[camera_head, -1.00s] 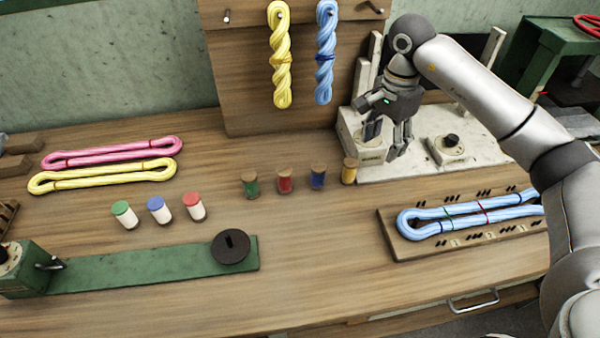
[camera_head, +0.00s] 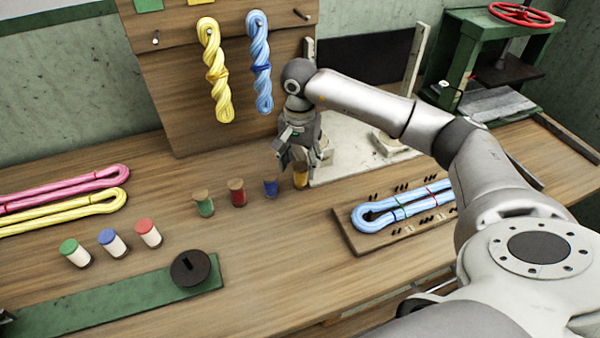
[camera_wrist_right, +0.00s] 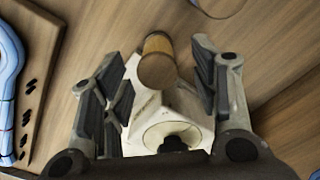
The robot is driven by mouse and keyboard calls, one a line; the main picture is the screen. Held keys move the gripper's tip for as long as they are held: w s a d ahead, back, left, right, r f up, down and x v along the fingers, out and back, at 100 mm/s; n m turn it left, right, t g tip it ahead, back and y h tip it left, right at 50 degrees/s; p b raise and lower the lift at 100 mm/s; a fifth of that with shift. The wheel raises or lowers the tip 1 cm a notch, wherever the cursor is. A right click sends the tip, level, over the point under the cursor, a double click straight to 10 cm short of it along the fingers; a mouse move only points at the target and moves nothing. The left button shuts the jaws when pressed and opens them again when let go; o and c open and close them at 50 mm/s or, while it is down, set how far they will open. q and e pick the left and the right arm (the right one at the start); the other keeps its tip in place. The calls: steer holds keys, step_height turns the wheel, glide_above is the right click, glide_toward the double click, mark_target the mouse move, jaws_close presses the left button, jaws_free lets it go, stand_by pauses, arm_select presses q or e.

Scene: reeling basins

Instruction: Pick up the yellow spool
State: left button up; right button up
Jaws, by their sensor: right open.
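The yellow spool (camera_head: 300,176) stands upright on the wooden table, at the right end of a row of spools. In the right wrist view the yellow spool (camera_wrist_right: 157,62), with its round wooden top, shows between and beyond the two fingers. My right gripper (camera_head: 297,166) is open and empty, just above and beside the yellow spool in the head view. In the right wrist view its fingers (camera_wrist_right: 157,85) are spread wide on either side. I cannot tell whether a finger touches the spool.
The blue spool (camera_head: 270,187) stands close left of the yellow one, then red (camera_head: 237,193) and green (camera_head: 203,203) spools. A pale machine base (camera_head: 350,150) lies close behind and right. A board with a blue skein (camera_head: 400,205) is at right.

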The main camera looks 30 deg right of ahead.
mark_target(300, 166)
steer(key=shift+s+f, duration=0.1)
steer(key=shift+f, duration=1.5)
steer(key=shift+c, duration=0.2)
steer(key=c, duration=1.1)
steer(key=shift+o, duration=0.2)
steer(key=shift+r, duration=0.1)
